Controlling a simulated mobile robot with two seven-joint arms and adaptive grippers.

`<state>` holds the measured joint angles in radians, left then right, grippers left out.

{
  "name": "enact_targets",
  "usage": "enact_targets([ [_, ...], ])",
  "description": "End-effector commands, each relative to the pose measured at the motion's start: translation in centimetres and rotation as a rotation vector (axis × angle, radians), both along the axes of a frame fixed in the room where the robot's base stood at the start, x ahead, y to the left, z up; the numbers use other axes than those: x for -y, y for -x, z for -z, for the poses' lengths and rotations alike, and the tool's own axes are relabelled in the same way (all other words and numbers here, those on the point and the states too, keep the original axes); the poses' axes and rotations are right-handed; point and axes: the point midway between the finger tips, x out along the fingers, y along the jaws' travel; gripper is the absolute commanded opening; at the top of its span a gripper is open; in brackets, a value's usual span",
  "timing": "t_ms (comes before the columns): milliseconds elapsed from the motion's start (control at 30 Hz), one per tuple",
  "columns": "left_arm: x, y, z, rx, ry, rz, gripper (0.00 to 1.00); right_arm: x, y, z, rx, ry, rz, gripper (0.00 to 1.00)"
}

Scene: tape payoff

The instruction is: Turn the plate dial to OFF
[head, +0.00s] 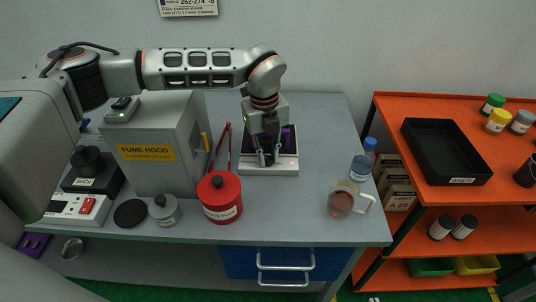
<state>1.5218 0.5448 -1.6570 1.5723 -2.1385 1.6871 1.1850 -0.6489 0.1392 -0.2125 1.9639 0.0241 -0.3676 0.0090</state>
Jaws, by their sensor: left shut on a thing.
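The plate (285,167) is a low unit with a dark top and a pale front panel, in the middle of the grey bench. My left gripper (268,159) points down over its front part, with its fingers shut at the panel's upper edge. The fingers appear to be on the plate dial, which they largely hide. I cannot read the dial's marks or its setting. My right gripper is not in view.
The fume hood (158,170) stands left of the plate, with a red pot (219,200) and red-handled tool (228,150) between. A glass mug (342,198) and blue bottle (361,167) stand right. An orange shelf unit (487,176) is further right. Bench front is clear below the plate.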

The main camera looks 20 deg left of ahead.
Motion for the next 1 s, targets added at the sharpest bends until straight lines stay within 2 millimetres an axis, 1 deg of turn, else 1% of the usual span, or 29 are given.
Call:
enact_targets([
  [200,-0.01,0.01,0.02,0.000,0.000,-0.127,0.00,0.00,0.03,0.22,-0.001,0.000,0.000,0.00],
  [400,0.00,0.02,0.01,0.000,0.000,-0.193,0.00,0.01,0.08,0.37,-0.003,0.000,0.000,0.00],
  [967,0.00,0.04,0.01,-0.001,0.000,-0.221,0.00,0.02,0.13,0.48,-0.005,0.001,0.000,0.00],
  [1000,0.00,0.04,0.00,-0.001,0.000,-0.221,0.24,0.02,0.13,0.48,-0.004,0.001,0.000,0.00],
])
